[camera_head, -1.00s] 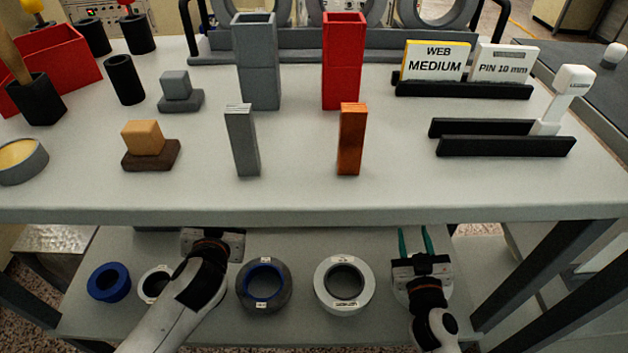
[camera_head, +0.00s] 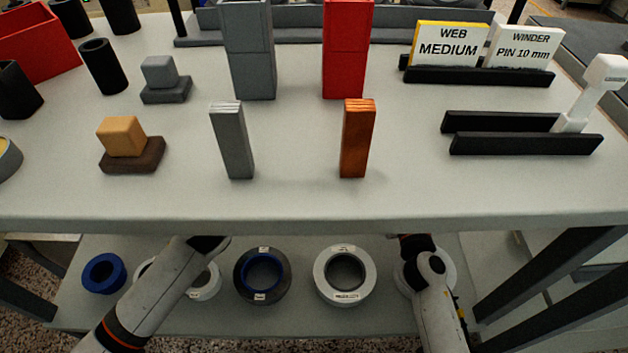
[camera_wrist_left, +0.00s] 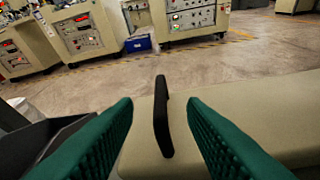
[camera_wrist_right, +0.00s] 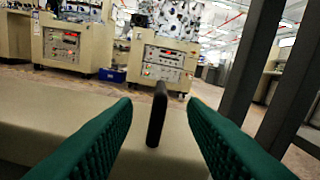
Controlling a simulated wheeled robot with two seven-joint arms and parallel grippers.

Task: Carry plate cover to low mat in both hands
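The plate cover (camera_wrist_left: 240,115) appears to be the broad cream body in the left wrist view; it also shows in the right wrist view (camera_wrist_right: 60,115). One black upright handle (camera_wrist_left: 162,115) stands between the green fingers of my left gripper (camera_wrist_left: 160,103). Another black handle (camera_wrist_right: 156,115) stands between the fingers of my right gripper (camera_wrist_right: 160,103). Both grippers are open, with gaps on both sides of each handle. In the head view both grippers and the cover are hidden under the tabletop's front edge. I cannot make out the low mat.
The tabletop (camera_head: 300,205) overhangs my forearms and carries grey and orange blocks, towers and sign cards. The lower shelf (camera_head: 315,318) holds several rings, including a blue one (camera_head: 103,273) and a white one (camera_head: 343,305). Dark table legs (camera_head: 545,270) stand at the right.

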